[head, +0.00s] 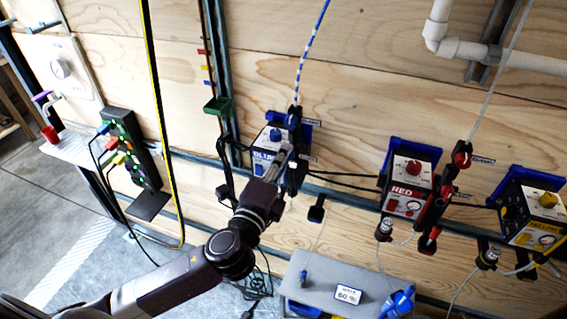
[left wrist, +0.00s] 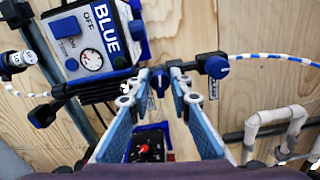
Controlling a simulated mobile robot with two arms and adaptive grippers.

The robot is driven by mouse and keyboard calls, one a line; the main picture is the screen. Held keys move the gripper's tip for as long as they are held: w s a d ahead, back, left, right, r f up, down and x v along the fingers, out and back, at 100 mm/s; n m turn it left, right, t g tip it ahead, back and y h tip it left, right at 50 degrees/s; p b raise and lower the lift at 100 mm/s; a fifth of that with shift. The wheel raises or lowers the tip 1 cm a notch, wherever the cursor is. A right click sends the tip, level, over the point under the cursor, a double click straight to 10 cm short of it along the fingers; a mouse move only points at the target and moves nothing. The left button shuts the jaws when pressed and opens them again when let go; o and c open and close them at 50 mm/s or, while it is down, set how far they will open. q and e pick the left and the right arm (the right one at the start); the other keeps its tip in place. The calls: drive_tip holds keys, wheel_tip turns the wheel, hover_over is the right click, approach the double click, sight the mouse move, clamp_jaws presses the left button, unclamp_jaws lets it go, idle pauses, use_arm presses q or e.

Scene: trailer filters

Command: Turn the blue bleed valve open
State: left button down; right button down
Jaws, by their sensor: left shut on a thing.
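The blue unit (head: 268,139) is on the wood wall, marked BLUE, with an OFF label and a round gauge; it also shows in the left wrist view (left wrist: 85,35). My left gripper (head: 284,155) is at the right side of this unit. In the left wrist view its two fingers (left wrist: 160,86) stand either side of a small dark blue knob, the blue bleed valve (left wrist: 159,81), and are shut on it. The knob is mostly hidden by my gripper in the head view. A second blue knob (left wrist: 217,67) sits beside it on the blue-and-white hose line. My right gripper is not in view.
The red unit (head: 407,186) and yellow unit (head: 536,216) hang to the right. A grey bench (head: 330,275) with blue items stands below. A black panel with coloured parts (head: 135,150) is at left. A white pipe (head: 480,50) runs at upper right.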

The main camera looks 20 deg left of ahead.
use_arm(q)
drive_tip(key=shift+f+n+b, duration=0.1)
drive_tip(key=shift+n+b, duration=0.2)
drive_tip(key=shift+n, duration=0.4)
drive_tip(key=c, duration=1.8)
unclamp_jaws()
drive_tip(key=s, duration=1.2)
drive_tip(key=shift+a, duration=0.25)
